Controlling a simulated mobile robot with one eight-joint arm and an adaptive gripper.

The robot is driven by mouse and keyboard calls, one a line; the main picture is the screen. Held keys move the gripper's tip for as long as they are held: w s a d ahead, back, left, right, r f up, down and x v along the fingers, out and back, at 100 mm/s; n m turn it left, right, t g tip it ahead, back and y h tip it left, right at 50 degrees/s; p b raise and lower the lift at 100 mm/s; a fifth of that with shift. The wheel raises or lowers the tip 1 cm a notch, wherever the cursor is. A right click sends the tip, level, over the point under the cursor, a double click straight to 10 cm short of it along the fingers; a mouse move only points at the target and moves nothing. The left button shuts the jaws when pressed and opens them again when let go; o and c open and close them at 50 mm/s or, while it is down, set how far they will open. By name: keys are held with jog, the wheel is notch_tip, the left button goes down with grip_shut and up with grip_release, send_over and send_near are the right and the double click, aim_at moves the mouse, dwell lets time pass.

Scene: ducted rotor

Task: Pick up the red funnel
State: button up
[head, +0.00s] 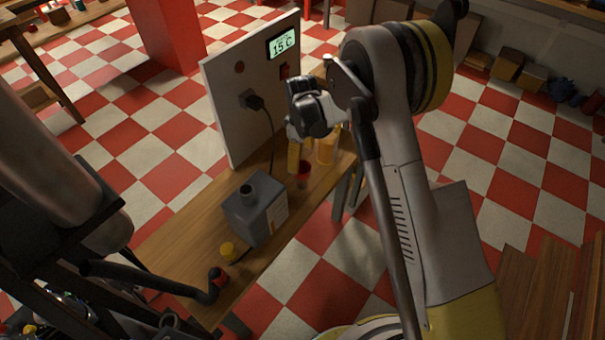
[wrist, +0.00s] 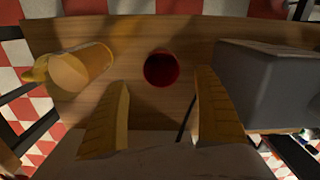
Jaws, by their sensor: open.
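The red funnel (wrist: 161,69) is on the wooden table in the wrist view, seen from above as a round dark red opening. It lies beyond my gripper's fingertips, roughly in line with the space between them. In the head view the red funnel (head: 303,174) shows as a small red shape on the table, near the yellow fingers. My gripper (wrist: 163,95) has its two yellow fingers wide apart with nothing between them. In the head view my gripper (head: 298,155) hangs over the table, partly hidden by my arm.
A grey canister (head: 257,208) stands on the wooden table (head: 185,240); it is right of the funnel in the wrist view. An orange-yellow jug (wrist: 80,70) is on the left there. A white panel (head: 235,110) with a display stands behind.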

aim_at(302, 167)
jog(key=f, duration=0.1)
jog(key=f+b, duration=0.1)
jog(key=f, duration=0.1)
jog(key=f+b, duration=0.1)
jog(key=f, duration=0.1)
jog(key=shift+s+d, duration=0.1)
jog(key=shift+s, duration=0.15)
jog(key=shift+r, duration=0.1)
jog(key=c, duration=1.3)
jog(key=shift+o, duration=0.2)
jog(key=shift+r, duration=0.1)
